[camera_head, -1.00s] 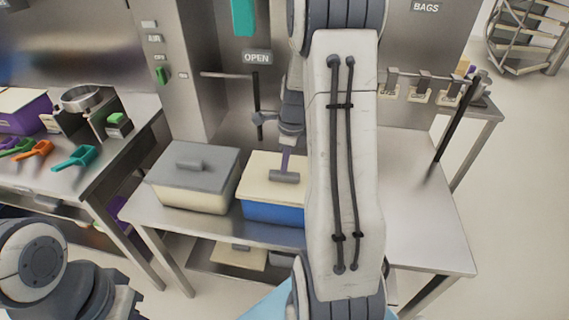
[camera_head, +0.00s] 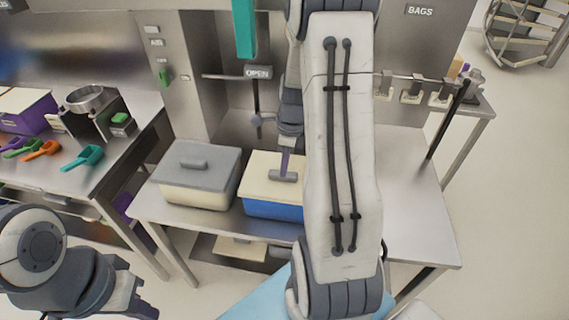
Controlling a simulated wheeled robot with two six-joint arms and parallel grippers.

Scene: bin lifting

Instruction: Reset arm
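A cream bin with a grey lid (camera_head: 197,158) stands on the steel bench. Beside it on the right is a blue bin (camera_head: 272,208) with a cream lid (camera_head: 262,168) and a grey lid handle. My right arm's large white link crosses the middle of the view and hides part of the blue bin. My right wrist comes down behind it, and a narrow purple-grey piece (camera_head: 285,160) ends at the cream lid's handle. Whether the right gripper holds the handle cannot be told. My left gripper (camera_head: 140,300) is low at the left, below the bench and away from the bins; its finger opening is unclear.
A left bench (camera_head: 115,165) holds colored scoops (camera_head: 85,157), a purple bin (camera_head: 28,113) and a scale (camera_head: 85,97). A teal piece (camera_head: 244,28) hangs above the OPEN sign. A dark post (camera_head: 447,120) stands there.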

